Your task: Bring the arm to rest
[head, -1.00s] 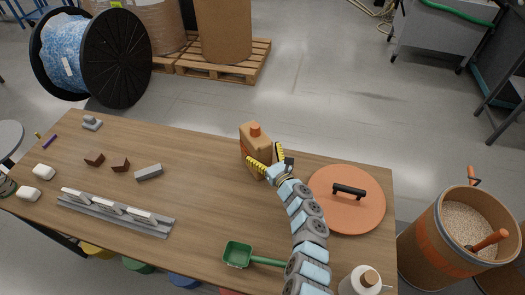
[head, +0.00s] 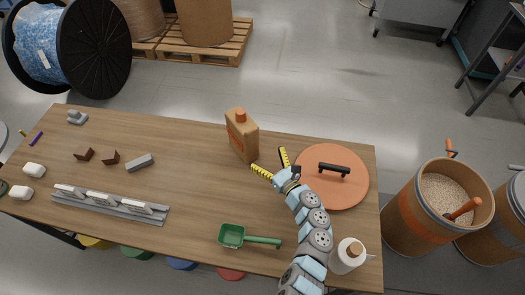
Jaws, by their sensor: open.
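My gripper (head: 273,165) is open and empty, with its yellow-and-black fingers spread above the table. It is between the tan jug and the round orange lid. The arm reaches up from the bottom of the head view. The tan jug (head: 241,136) with an orange cap stands upright on the wooden table (head: 195,170), left of the gripper and apart from it. The orange lid (head: 345,192) with a black handle lies flat at the table's right, partly behind my wrist.
A green scoop (head: 232,236) lies at the front, its handle toward my arm. A metal rail (head: 110,207) and small blocks are on the left. A pellet drum (head: 408,222) stands right of the table. The table's middle is clear.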

